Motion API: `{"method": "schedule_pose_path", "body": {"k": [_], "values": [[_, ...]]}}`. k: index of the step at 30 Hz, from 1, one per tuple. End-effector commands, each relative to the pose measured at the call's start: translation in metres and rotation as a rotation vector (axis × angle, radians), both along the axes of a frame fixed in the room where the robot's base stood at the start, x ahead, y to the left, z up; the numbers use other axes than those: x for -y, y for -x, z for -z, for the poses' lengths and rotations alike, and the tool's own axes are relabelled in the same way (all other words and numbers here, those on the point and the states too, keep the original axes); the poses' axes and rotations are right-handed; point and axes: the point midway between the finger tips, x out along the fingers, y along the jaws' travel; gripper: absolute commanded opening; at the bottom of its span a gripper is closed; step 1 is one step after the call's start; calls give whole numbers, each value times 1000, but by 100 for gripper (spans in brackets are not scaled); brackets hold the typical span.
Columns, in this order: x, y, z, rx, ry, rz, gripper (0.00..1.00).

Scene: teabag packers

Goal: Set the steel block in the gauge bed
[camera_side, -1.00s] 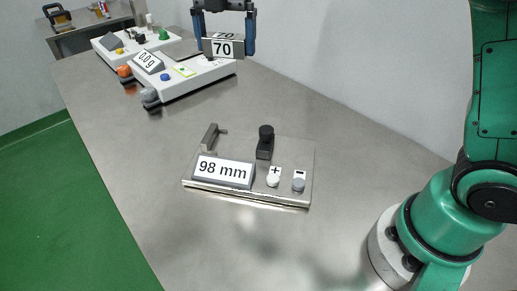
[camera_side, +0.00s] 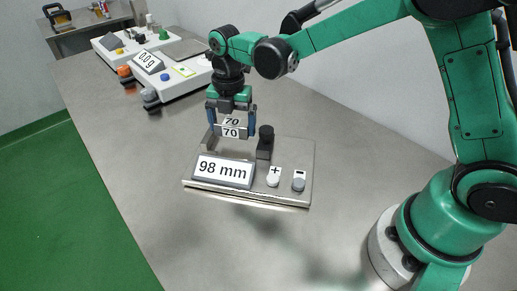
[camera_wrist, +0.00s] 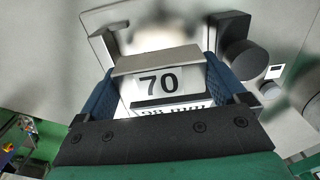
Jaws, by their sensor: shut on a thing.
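The steel block (camera_side: 231,128), marked 70, is held between the blue fingers of my gripper (camera_side: 231,124). In the wrist view the block (camera_wrist: 158,82) sits between both fingers, its 70 face towards the camera. The gauge bed (camera_side: 250,147) is a steel plate with a 98 mm display (camera_side: 223,171), a grey stop at the left and a black post (camera_side: 265,142) at the right. The block is over the back of the bed, between the stop and the post. I cannot tell whether it touches the bed; the stop is partly hidden behind my gripper.
Plus (camera_side: 273,181) and minus (camera_side: 298,185) buttons sit at the bed's front right. A scale (camera_side: 180,85) reading 0.0 g stands behind, with orange and grey knobs at its left. The bench is clear around the bed; a wall runs along the right.

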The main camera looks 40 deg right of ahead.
Motion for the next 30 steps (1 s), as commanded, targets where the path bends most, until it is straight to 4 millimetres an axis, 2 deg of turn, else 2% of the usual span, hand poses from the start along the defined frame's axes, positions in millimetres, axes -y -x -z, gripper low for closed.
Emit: {"method": "schedule_pose_path", "body": {"k": [3, 6, 18, 19, 26, 30], "values": [[0, -1, 19, 0, 0, 0, 0], [0, 0, 28, 0, 0, 0, 0], [0, 0, 33, 0, 0, 0, 0], [0, 0, 32, 0, 0, 0, 100], [0, 0, 31, 1, -1, 0, 100], [0, -1, 18, 1, -1, 0, 100]]}}
